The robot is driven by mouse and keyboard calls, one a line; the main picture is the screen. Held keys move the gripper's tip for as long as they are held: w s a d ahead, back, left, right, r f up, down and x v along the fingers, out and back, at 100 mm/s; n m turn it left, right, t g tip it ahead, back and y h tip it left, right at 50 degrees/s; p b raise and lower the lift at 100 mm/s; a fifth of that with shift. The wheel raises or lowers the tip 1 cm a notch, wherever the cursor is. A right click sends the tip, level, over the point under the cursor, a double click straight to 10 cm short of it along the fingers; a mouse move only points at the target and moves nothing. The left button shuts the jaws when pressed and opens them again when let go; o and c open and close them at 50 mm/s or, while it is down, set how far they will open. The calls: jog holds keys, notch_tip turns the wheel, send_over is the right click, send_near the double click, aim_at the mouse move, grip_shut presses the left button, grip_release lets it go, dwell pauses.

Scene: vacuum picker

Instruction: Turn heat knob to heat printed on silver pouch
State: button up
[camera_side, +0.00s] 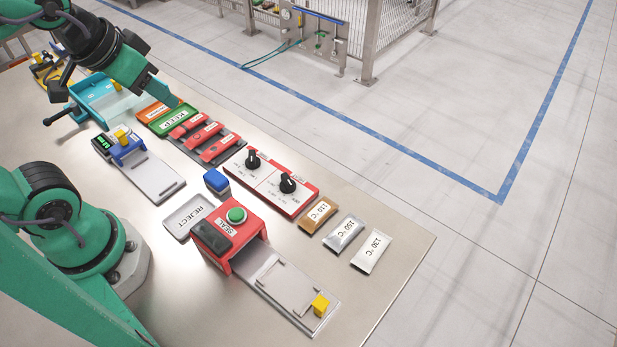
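A red control panel (270,187) with a white face lies near the right middle of the table. It carries two black knobs, a left one (252,160) and a right one (288,185). The markings around them are too small to read, so I cannot tell which is the heat knob or its setting. The silver pouch (343,234) lies right of the panel; its label seems to read 150 °C. A gold pouch (318,214) reads about 110 °C and a white pouch (370,252) about 130 °C.
A red sealer (228,238) with a green button stands in front of the panel, beside a blue block (216,181) and a grey REJECT plate (188,217). Red switches (205,138) and a green KEEP plate (172,119) lie behind.

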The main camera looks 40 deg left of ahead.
jog(key=n+g, duration=0.6)
jog(key=n, duration=0.8)
send_over(287, 179)
notch_tip(287, 179, down, 14)
jog(key=shift+f, duration=0.1)
jog(key=shift+f, duration=3.85)
